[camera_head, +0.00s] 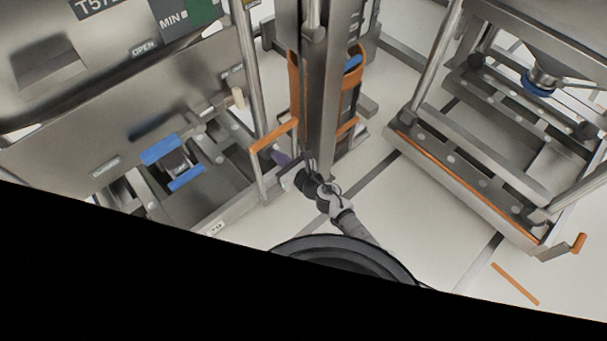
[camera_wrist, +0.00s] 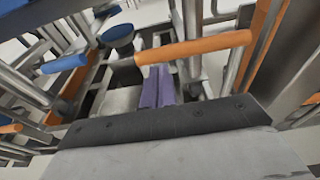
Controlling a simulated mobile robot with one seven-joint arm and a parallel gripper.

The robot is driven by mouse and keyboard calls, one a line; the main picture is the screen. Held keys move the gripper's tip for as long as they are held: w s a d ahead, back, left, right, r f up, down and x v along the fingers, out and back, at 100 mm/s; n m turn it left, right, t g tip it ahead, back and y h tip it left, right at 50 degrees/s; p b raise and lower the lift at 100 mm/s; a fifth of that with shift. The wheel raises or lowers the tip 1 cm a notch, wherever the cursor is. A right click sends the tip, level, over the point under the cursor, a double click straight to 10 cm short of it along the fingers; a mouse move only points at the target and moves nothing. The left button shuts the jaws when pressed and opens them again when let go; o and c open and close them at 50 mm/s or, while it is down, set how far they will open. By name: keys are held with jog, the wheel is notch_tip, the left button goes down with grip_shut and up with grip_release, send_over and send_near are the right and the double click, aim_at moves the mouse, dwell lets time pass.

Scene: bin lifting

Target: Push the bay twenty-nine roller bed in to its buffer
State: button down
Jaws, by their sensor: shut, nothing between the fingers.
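My gripper (camera_head: 282,160) has purple fingers that are shut with nothing between them. The fingers also show in the wrist view (camera_wrist: 155,88), pointing toward an orange handle bar (camera_wrist: 193,47). In the head view this orange handle (camera_head: 274,136) stands at the right front corner of the left station's low roller bed (camera_head: 235,205). The gripper is close beside the handle post; I cannot tell whether they touch. A second low bed (camera_head: 470,185) with an orange front edge is at the right. I cannot read a bay twenty-nine label on either bed.
A steel column (camera_head: 322,90) with orange and blue parts stands just beyond my gripper. The left station has a large steel bin (camera_head: 120,100) above its bed, with blue parts (camera_head: 172,160) below. Pale floor (camera_head: 385,215) is clear between the stations.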

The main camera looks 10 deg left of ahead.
jog(key=v, duration=0.8)
jog(key=shift+s+d+f+b, duration=0.2)
jog(key=shift+d+b, duration=0.05)
jog(key=shift+b, duration=0.1)
jog(key=shift+a, duration=0.1)
